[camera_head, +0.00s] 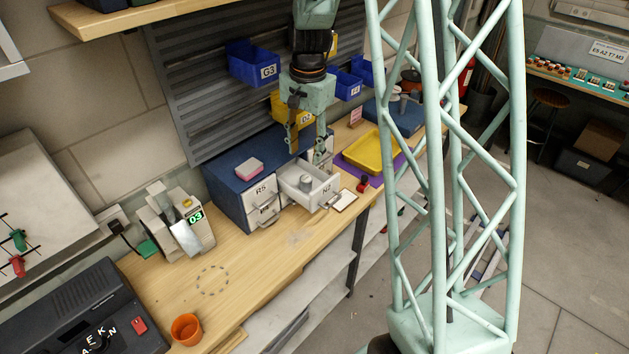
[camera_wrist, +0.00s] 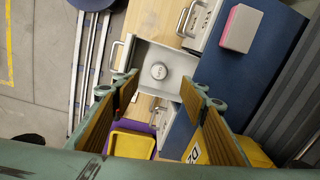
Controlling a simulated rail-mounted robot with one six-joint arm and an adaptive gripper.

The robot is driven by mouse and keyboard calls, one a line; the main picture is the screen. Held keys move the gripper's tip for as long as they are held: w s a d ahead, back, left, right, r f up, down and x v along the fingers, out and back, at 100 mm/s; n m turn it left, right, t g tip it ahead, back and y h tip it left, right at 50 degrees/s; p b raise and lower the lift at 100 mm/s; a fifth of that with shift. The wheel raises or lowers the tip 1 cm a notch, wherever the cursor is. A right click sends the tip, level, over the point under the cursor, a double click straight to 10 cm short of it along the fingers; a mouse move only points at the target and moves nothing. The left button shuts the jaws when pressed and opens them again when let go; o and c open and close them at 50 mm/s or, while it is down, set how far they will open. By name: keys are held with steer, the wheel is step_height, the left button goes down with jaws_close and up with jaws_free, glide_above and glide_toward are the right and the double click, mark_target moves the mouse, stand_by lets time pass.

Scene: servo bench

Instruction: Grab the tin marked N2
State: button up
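A closed drawer marked R5 (camera_head: 262,202) is beside the open one. A yellow tray (camera_head: 372,153) sits on a purple mat to the right. Blue and yellow bins hang behind my arm. The bench front left of the drawers is mostly clear.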

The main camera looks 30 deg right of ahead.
mark_target(306, 179)
steer(key=shift+d+f, duration=0.25)
steer(key=shift+d, duration=0.1)
steer(key=shift+f, duration=0.1)
steer(key=shift+w+a+f+p, duration=0.1)
steer(key=shift+f+p, duration=0.1)
steer(key=shift+f, duration=1.8)
steer(key=shift+w+a+f+p, duration=0.1)
steer(key=shift+f+p, duration=0.1)
steer(key=shift+f, duration=2)
steer(key=shift+f, duration=0.15)
steer(key=shift+w+f+p, duration=0.15)
steer(key=shift+f+p, duration=0.15)
steer(key=shift+f, duration=0.95)
steer(key=shift+w+f+p, duration=0.1)
steer(key=shift+f+p, duration=0.15)
steer(key=shift+f, duration=0.95)
steer(key=shift+c, duration=0.5)
steer(key=c, duration=0.9)
